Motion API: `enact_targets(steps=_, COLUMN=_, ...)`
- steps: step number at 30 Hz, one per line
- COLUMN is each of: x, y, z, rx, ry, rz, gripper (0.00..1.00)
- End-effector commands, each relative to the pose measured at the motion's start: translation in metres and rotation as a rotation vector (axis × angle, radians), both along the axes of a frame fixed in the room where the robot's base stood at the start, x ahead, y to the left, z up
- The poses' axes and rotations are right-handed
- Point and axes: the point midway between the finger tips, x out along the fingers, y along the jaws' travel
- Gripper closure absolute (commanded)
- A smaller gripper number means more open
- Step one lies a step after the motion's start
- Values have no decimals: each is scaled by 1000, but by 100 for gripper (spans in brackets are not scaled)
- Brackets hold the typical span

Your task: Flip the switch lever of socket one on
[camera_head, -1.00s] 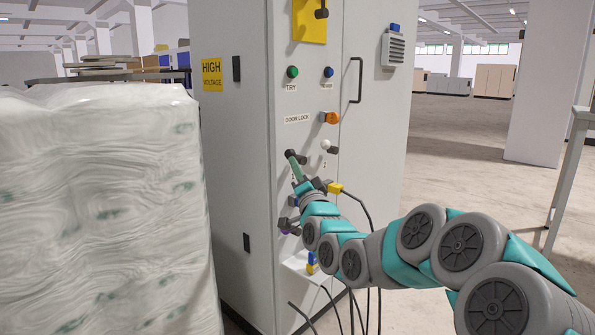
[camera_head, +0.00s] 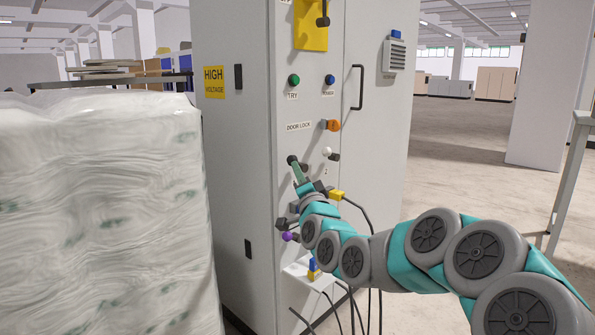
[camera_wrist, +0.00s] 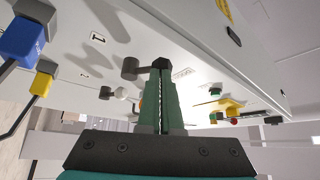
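The dark switch lever (camera_wrist: 132,68) stands on the grey cabinet face, beside the printed label 1 (camera_wrist: 97,37) in the wrist view. In the head view the lever (camera_head: 292,160) shows just above my fingertips. My gripper (camera_wrist: 161,75) has its green fingers together, with only a thin gap between them. The fingertips meet the lever's dark end; whether they touch it or merely overlap it I cannot tell. My gripper (camera_head: 297,165) partly covers the lever and the panel behind it in the head view.
A white-knobbed lever (camera_head: 329,153) is to the right. A yellow plug (camera_head: 337,195), a purple plug (camera_head: 290,236) and hanging cables are close to my arm. The blue plug (camera_wrist: 22,38) shows in the wrist view. A wrapped pallet (camera_head: 100,220) stands left; open floor lies right.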

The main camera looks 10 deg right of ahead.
Motion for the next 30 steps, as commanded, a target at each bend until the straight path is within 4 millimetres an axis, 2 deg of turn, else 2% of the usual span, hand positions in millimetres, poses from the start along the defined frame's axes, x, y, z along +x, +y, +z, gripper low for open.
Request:
enact_targets(steps=12, x=4, y=-6, z=32, rx=267, ry=188, rz=2, gripper=100)
enact_targets(steps=19, x=10, y=-13, z=38, rx=441, ry=316, rz=1, gripper=100)
enact_targets(steps=30, x=16, y=-22, z=40, rx=443, ry=319, rz=0, gripper=100)
